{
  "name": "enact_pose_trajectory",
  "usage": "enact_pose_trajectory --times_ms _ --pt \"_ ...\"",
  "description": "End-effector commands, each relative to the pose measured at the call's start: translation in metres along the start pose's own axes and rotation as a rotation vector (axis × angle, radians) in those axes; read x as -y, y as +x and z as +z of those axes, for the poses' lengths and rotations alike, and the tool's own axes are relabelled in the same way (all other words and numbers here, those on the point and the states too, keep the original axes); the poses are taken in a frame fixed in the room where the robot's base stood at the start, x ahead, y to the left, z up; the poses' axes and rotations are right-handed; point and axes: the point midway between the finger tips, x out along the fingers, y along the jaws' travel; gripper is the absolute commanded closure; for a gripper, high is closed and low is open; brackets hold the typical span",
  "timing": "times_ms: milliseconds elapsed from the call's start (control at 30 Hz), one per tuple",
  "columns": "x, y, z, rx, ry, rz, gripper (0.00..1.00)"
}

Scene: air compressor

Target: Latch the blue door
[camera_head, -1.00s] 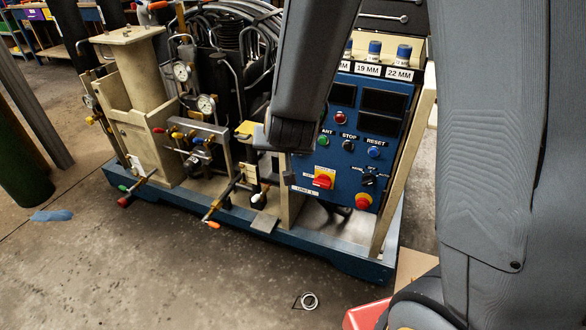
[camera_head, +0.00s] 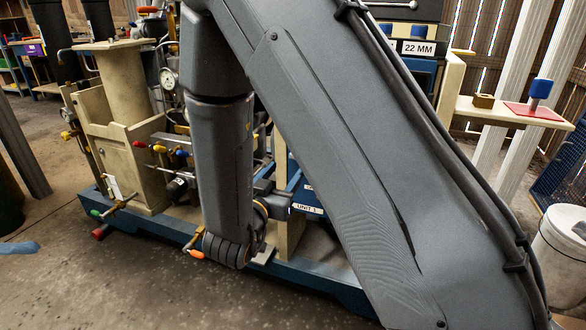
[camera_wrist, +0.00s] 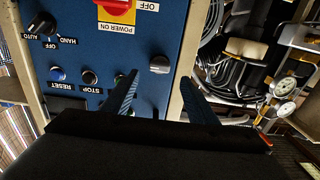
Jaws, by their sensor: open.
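The blue door (camera_wrist: 180,20) is a panel with switches; it shows upside down in the wrist view, and its face appears close to the frame edge, though I cannot tell whether it is fully flush. My gripper (camera_wrist: 160,88) is open and empty, with one finger over the panel and the other near the door's edge; the knob appears between and beyond the fingertips. In the head view my arm hides most of the door; a lower strip (camera_head: 306,196) shows.
The red power switch (camera_wrist: 116,12) and several buttons are beside the knob. Hoses and gauges (camera_wrist: 284,86) lie beyond the door's edge. In the head view, a wooden shelf (camera_head: 490,112) and a white bucket (camera_head: 560,245) stand at right.

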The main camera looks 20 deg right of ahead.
Motion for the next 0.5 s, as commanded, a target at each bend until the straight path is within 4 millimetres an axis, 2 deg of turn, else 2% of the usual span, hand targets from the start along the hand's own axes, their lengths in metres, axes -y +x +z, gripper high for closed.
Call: enact_pose_trajectory --times_ms 300,500 --pt "-0.001 0.045 0.000 -0.002 0.002 0.004 0.47" --pt "-0.001 0.068 0.000 0.000 0.001 0.003 0.47"
